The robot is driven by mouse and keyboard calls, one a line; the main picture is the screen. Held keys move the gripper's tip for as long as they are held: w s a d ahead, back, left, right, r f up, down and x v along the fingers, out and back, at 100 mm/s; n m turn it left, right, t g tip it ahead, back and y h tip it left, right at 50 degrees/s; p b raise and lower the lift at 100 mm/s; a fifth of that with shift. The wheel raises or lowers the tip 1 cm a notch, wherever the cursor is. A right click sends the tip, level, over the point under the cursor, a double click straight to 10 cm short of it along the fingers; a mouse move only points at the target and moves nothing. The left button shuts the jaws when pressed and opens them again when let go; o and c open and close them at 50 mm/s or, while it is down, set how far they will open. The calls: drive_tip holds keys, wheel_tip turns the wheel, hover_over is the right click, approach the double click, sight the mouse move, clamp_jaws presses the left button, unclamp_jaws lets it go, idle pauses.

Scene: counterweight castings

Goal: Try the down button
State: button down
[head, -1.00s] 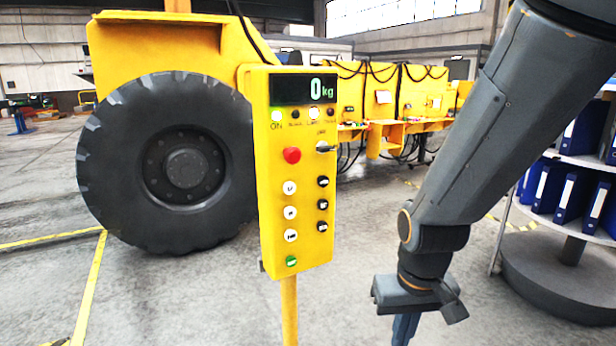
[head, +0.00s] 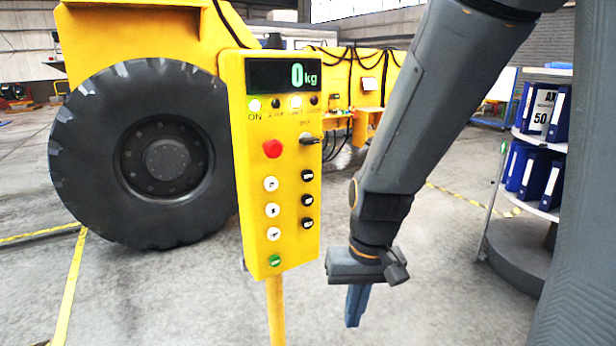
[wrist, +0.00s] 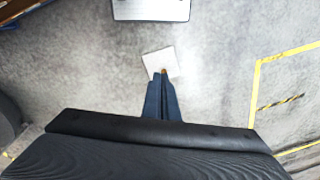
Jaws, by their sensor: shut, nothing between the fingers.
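A yellow control box (head: 285,228) stands upright on a yellow post, with a display reading 0 kg (head: 285,75). Below a red button (head: 272,149) and a black switch (head: 310,139) are a column of white buttons (head: 272,210) and a column of black buttons (head: 307,199). A green button (head: 275,261) sits at the bottom. The button markings are too small to read, so I cannot tell which is down. My gripper (head: 355,318) is shut and empty, pointing down, right of the box and apart from it.
A large black tyre (head: 140,150) on a yellow machine stands behind the box at left. A round shelf with blue binders (head: 530,180) stands at right. The wrist view shows a pale square (wrist: 160,64) on the floor. Open concrete floor surrounds the post.

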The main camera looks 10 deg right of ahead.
drive_tip(key=w+d+r+m+t+y, duration=0.1)
drive_tip(key=w+r+m+t+y, duration=0.2)
drive_tip(key=r, duration=0.6)
drive_tip(key=w+d+r+m+t+y, duration=0.1)
drive_tip(key=w+r+m+t+y, duration=0.2)
drive_tip(key=w+r+m+y, duration=0.2)
drive_tip(key=w+r+y, duration=0.2)
drive_tip(key=w+r, duration=0.2)
drive_tip(key=r, duration=0.1)
drive_tip(key=shift+w+d+p, duration=0.3)
drive_tip(key=shift+d, duration=0.05)
drive_tip(key=shift+w+m, duration=0.1)
drive_tip(key=shift+m, duration=0.2)
drive_tip(key=b, duration=0.2)
approach(307, 175)
drive_tip(key=a+f, duration=0.4)
drive_tip(key=shift+w+a, duration=0.3)
drive_tip(key=shift+w, duration=0.05)
drive_tip(key=shift+w+f, duration=0.1)
drive_tip(key=shift+f, duration=0.05)
drive_tip(key=shift+w+a, duration=0.15)
drive_tip(key=shift+w, duration=0.15)
